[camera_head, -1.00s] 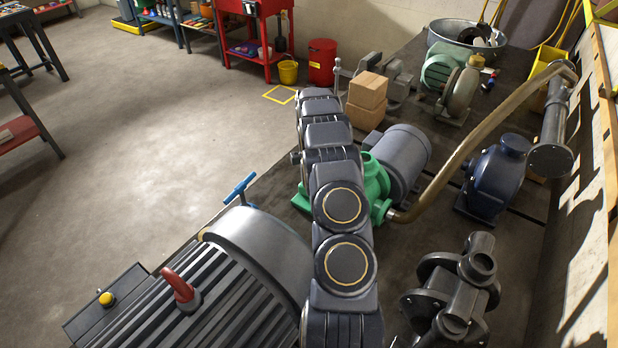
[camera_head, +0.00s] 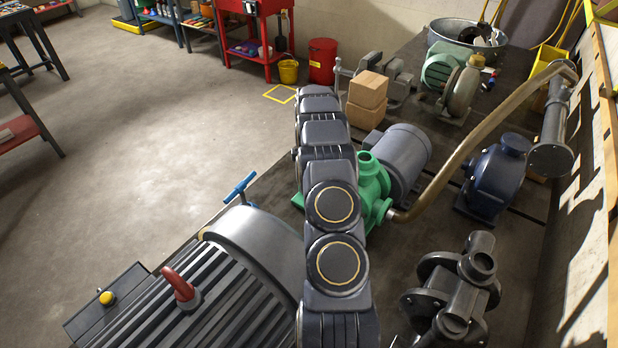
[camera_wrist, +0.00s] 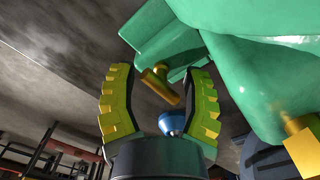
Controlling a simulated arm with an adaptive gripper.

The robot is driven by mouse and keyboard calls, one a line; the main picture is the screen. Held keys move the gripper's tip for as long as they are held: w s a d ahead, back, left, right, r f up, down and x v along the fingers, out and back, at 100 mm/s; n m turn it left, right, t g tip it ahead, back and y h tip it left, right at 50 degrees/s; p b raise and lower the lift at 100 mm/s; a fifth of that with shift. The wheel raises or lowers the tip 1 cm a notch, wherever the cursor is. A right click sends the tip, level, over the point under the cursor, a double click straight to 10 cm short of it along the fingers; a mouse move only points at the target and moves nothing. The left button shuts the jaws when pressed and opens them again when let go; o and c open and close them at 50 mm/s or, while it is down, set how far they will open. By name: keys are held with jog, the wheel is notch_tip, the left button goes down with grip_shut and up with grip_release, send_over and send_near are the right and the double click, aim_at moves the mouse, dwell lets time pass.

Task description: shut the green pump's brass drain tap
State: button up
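The green pump (camera_head: 372,182) stands on the bench in the head view, partly hidden behind my arm. Its green body (camera_wrist: 250,70) fills the upper right of the wrist view. The brass drain tap (camera_wrist: 160,86) shows there as a short stem with a crossbar handle, slanting down to the right. My gripper (camera_wrist: 159,72) is open, with one yellow-padded finger on each side of the tap. The handle appears between the fingers; I cannot tell whether either touches it. In the head view my gripper and the tap are hidden.
Another brass fitting (camera_wrist: 303,148) is on the pump at the wrist view's lower right. A large ribbed motor (camera_head: 225,285) stands left of my arm. A bent pipe (camera_head: 455,160), a blue pump (camera_head: 492,180) and stacked boxes (camera_head: 367,90) are nearby. The floor at left is open.

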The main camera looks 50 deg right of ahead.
jog(key=shift+a, duration=0.1)
notch_tip(320, 180, up, 12)
dwell(0.7)
dwell(0.4)
